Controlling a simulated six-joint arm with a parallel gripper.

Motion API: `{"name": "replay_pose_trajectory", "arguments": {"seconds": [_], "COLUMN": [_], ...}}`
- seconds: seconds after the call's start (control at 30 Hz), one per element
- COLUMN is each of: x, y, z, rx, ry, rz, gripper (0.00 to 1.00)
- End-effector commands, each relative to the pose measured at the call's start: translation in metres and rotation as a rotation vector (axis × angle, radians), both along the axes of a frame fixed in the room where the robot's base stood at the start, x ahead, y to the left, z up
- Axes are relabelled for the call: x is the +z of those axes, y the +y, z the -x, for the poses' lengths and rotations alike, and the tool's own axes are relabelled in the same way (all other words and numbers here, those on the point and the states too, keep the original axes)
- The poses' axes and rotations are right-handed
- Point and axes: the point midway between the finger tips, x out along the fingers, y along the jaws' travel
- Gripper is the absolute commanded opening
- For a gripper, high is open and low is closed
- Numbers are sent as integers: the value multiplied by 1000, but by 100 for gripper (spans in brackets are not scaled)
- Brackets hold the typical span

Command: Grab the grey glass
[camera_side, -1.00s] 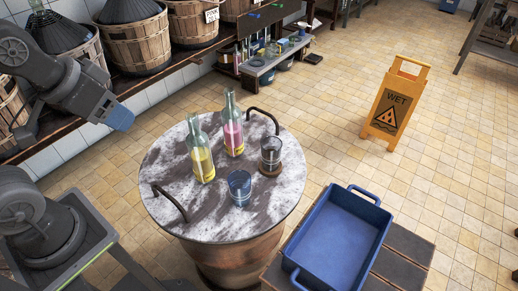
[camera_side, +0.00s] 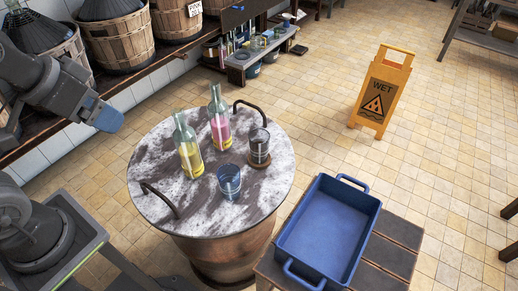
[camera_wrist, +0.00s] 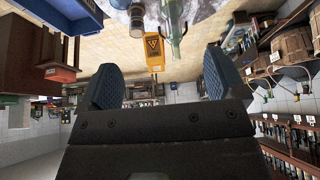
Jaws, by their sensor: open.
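My gripper, with a blue end (camera_side: 106,117) in the side view, is raised and empty at the left, well away from the glasses. In the wrist view, which looks upside down, my gripper's two blue fingers stand wide apart (camera_wrist: 160,85) with nothing between them. A glass (camera_wrist: 137,22) shows beyond them, probably the grey one.
Two bottles, one with yellow liquid (camera_side: 190,158) and one with pink and yellow (camera_side: 220,128), stand left of the grey glass. Dark handles (camera_side: 160,199) rise from the table's rim. A blue tray (camera_side: 330,232) is at the right. A yellow wet-floor sign (camera_side: 381,97) stands behind.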

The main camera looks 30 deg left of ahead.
Motion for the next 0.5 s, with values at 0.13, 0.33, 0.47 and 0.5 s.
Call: {"name": "replay_pose_trajectory", "arguments": {"seconds": [0.13, 0.33, 0.47, 0.5], "x": [0, 5, 16, 20], "y": [0, -2, -6, -9], "z": [0, -10, -39, -52], "rx": [0, 28, 117, 155], "ry": [0, 16, 65, 84], "rz": [0, 18, 71, 91], "gripper": [90, 90, 90, 90]}}
